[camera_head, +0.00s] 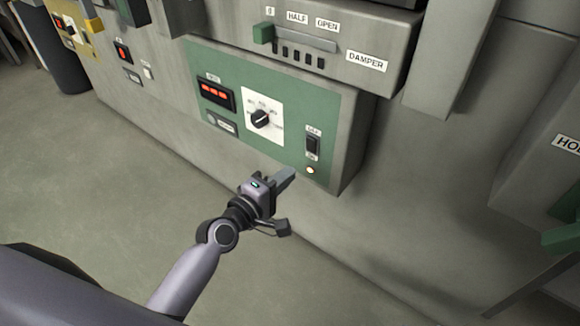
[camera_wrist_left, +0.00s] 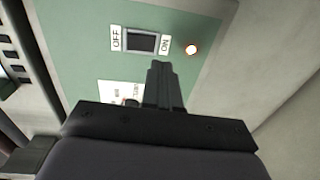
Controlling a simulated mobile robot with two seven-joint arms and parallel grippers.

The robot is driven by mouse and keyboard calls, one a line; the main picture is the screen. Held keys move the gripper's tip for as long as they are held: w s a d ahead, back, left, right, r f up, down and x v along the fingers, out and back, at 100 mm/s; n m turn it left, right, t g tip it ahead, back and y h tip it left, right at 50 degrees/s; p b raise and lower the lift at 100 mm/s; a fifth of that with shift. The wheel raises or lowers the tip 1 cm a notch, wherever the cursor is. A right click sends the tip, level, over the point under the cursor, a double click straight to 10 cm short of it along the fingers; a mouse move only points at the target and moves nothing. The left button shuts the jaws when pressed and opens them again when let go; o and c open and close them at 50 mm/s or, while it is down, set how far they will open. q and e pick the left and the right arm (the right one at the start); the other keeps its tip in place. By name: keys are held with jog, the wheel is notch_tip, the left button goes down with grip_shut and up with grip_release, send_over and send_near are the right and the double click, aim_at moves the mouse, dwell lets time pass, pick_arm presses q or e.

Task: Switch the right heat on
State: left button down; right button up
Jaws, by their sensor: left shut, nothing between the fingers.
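A green control panel (camera_head: 290,130) carries a black rocker switch (camera_head: 313,145) marked OFF above and ON below. A round lamp (camera_head: 310,170) just below the switch glows whitish. My left gripper (camera_head: 286,176) is shut and empty, below and left of the switch in the head view. In the wrist view its fingertips (camera_wrist_left: 161,68) appear close to the ON end; whether they touch the panel I cannot tell. My right gripper is not in view.
The panel also has a black knob (camera_head: 261,118) on a white dial and a red display (camera_head: 215,93). A damper slider with a green handle (camera_head: 264,33) sits above. A yellow panel (camera_head: 75,30) stands far left. The floor (camera_head: 90,180) is clear.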

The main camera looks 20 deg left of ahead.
pick_arm(q)
jog(key=v, duration=0.7)
jog(key=shift+f, duration=0.7)
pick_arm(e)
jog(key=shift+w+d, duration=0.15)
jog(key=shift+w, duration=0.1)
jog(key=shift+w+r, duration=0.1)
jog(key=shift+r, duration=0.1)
pick_arm(q)
jog(key=shift+s, duration=0.1)
jog(key=s+f+m+g+y, duration=0.3)
jog(key=s+f+m+g, duration=0.2)
jog(key=s+f+m, duration=0.75)
notch_tip(320, 180, up, 18)
jog(key=s+a+m+p, duration=0.2)
jog(key=m+p, duration=0.2)
jog(key=p, duration=1.5)
jog(key=shift+s+g+y+p, duration=0.25)
jog(key=shift+g+y+p, duration=0.05)
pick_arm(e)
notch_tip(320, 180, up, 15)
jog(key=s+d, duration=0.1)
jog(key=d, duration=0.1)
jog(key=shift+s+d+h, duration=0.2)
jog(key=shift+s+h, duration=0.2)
